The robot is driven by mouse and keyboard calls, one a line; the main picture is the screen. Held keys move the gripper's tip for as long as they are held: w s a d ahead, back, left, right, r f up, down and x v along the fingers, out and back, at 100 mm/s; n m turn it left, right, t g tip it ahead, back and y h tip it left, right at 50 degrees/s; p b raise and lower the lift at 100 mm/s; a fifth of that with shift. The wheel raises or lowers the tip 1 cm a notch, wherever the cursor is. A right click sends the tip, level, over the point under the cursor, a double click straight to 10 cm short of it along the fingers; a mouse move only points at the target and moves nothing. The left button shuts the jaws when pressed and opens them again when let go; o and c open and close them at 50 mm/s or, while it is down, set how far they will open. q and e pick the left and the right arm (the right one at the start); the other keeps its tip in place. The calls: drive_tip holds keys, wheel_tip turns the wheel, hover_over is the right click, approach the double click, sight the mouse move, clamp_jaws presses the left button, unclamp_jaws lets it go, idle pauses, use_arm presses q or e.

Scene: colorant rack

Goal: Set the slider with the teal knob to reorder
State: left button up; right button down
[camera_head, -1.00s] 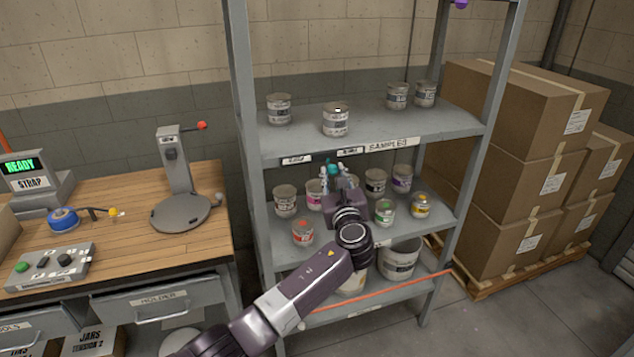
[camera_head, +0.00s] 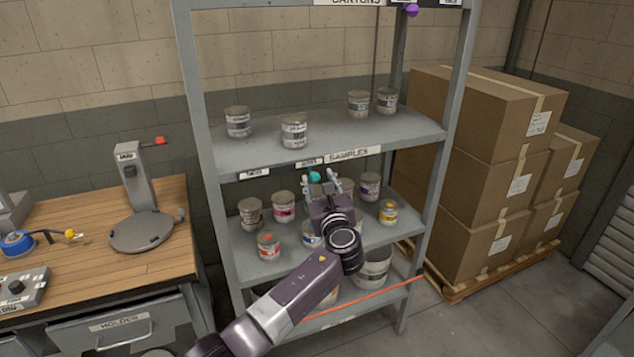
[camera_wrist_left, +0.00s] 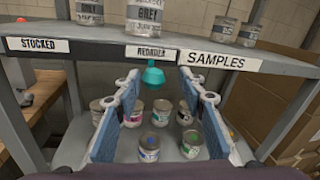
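The teal knob (camera_head: 314,176) hangs under the front edge of the rack's middle shelf. In the left wrist view the knob (camera_wrist_left: 152,76) sits below the REORDER label (camera_wrist_left: 150,53), to the right of the STOCKED label (camera_wrist_left: 38,45). My left gripper (camera_head: 320,185) is in front of the knob. Its two fingers are spread, with the knob between them in the picture, nearer the left fingertip; a gap shows at the right one. I cannot tell whether the left fingertip touches it. The slider's track is hidden under the shelf edge. My right gripper is out of view.
Grey cans stand on the shelf above (camera_head: 270,150). Several coloured cans, such as a pink one (camera_head: 283,207), stand on the shelf below, close under my gripper. Rack posts (camera_head: 205,180) flank the space. A workbench (camera_head: 80,240) is at left, stacked cartons (camera_head: 480,160) at right.

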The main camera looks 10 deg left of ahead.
use_arm(q)
drive_tip(key=shift+s+a, duration=0.1)
drive_tip(key=shift+s, duration=0.05)
drive_tip(key=v, duration=1.1)
drive_tip(key=shift+s+d, duration=0.3)
drive_tip(key=shift+f, duration=0.1)
